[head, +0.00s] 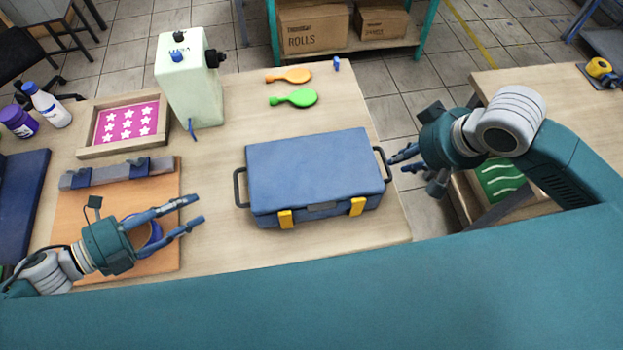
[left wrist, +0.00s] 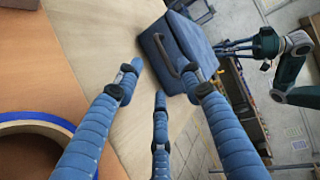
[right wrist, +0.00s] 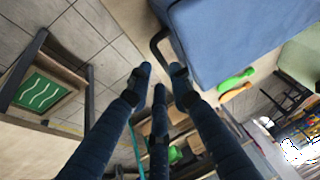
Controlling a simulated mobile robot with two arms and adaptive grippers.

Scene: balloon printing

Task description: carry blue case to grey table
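The blue case (head: 318,172) lies closed on the wooden table, with yellow latches on its front and a dark handle at each end. My left gripper (head: 195,210) is open and empty, left of the case and apart from its left handle (head: 240,188). That handle also shows in the left wrist view (left wrist: 163,54). My right gripper (head: 402,160) is open beside the right handle (head: 383,163). In the right wrist view the handle (right wrist: 155,42) lies just beyond the fingertips; I cannot tell whether they touch. I cannot clearly identify the grey table.
Another wooden table (head: 535,85) stands at the right.

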